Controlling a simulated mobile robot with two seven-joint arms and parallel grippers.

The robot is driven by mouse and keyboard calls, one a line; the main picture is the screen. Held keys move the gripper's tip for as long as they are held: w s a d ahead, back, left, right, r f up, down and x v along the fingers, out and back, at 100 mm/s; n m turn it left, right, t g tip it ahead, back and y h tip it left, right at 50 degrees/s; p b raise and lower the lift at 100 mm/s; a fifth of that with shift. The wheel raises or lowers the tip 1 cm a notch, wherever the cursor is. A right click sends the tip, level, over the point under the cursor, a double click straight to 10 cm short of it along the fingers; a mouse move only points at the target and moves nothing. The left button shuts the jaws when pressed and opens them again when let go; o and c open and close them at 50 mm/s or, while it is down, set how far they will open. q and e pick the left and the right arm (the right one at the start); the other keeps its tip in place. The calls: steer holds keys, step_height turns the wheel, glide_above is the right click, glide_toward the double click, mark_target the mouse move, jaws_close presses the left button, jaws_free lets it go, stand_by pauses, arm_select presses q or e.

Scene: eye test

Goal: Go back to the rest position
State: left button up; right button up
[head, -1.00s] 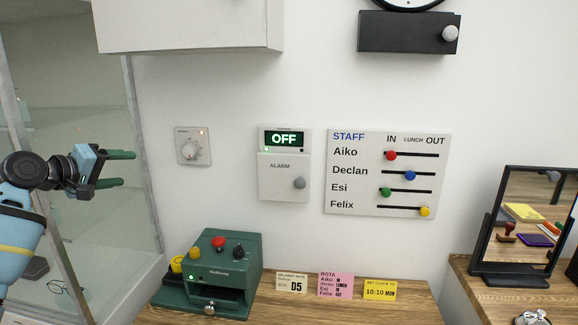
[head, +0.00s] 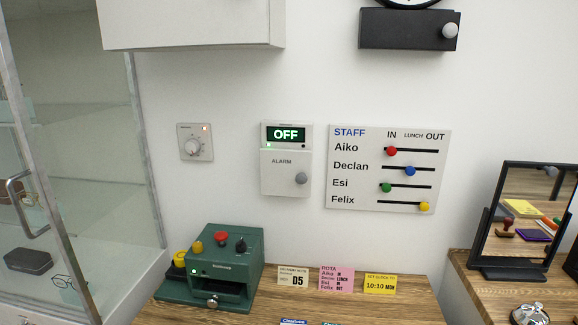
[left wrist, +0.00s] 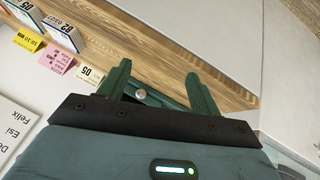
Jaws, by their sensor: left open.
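My left gripper (left wrist: 158,72) shows only in the left wrist view, with its two green fingers apart and nothing held between them. Beyond the fingers, part of the green machine (left wrist: 150,98) with its silver knob shows, mostly hidden by the gripper. No arm of mine shows in the head view now. My right gripper is in neither view.
In the head view the green machine (head: 232,258) stands on the wooden counter (head: 400,309), beside the glass cabinet (head: 85,200). The alarm box (head: 285,178), dial (head: 195,155) and staff board (head: 350,185) are on the wall. A framed mirror (head: 483,262) stands right.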

arm_select(q)
steer(key=s+d+f+m+g+y, duration=0.15)
steer(key=s+f, duration=0.25)
steer(key=s, duration=0.5)
steer(key=s+d+f+g, duration=0.1)
steer(key=s+d+f, duration=0.15)
steer(key=s, duration=0.65)
steer(key=s+a+r+m+g+y, duration=0.1)
steer(key=s+g+y, duration=0.1)
steer(key=s, duration=1.5)
steer(key=w+d+f+t+h, duration=0.2)
steer(key=w+f+t, duration=0.4)
steer(key=f, duration=0.4)
steer(key=shift+w+d+t, duration=0.3)
steer(key=shift+d+t, duration=0.05)
steer(key=shift+t, duration=0.3)
